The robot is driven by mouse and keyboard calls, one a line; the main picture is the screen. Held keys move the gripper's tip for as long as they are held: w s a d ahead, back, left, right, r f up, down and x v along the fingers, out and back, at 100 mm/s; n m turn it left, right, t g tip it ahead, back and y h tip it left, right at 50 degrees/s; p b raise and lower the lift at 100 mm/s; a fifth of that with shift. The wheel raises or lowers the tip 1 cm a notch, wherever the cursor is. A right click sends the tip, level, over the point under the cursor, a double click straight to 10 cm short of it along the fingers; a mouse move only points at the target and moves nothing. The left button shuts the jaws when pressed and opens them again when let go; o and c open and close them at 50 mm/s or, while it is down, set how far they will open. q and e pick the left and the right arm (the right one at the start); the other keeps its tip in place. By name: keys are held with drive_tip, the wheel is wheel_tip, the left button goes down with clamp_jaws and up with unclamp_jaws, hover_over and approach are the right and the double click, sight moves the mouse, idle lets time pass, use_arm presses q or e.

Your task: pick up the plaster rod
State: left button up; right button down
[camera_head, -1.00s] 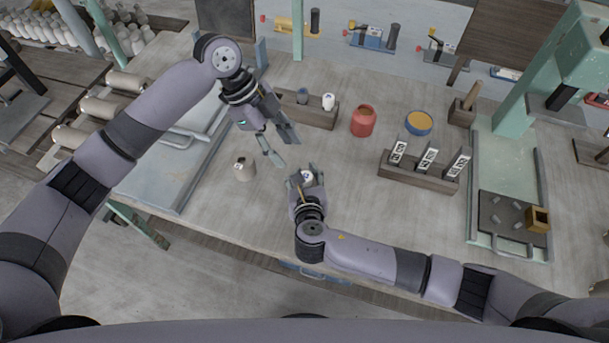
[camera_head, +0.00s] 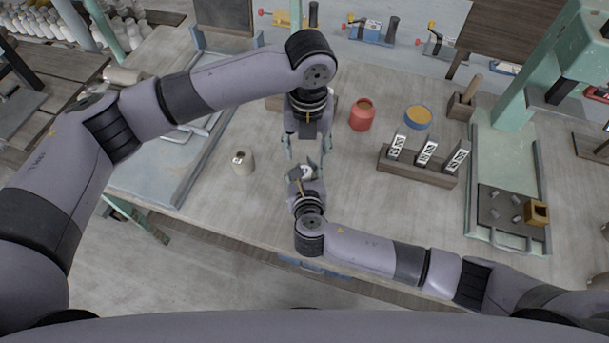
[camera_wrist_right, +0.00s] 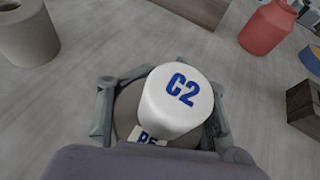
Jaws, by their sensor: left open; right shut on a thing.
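A white plaster rod (camera_wrist_right: 178,103) with a blue C2 on its rounded end stands out of a grey-brown cup-like holder (camera_wrist_right: 127,108) in the right wrist view. A label at its lower edge is only partly visible. My right gripper (camera_wrist_right: 160,112) is shut around the holder, with a finger on either side. In the head view the rod's end (camera_head: 306,172) shows small between the fingers of my right gripper (camera_head: 304,176). My left gripper (camera_head: 306,150) is open and points down just beyond the rod, fingers apart, with nothing visible between them.
A grey labelled cup (camera_head: 243,162) stands to the left; it also shows in the wrist view (camera_wrist_right: 27,35). My left arm mostly hides another rack behind.

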sight(305, 169)
use_arm(q)
wheel_tip(305, 169, down, 6)
drive_tip(key=shift+a+r, duration=0.1)
drive_tip(key=shift+r, duration=0.05)
idle(0.3)
clamp_jaws()
idle(0.4)
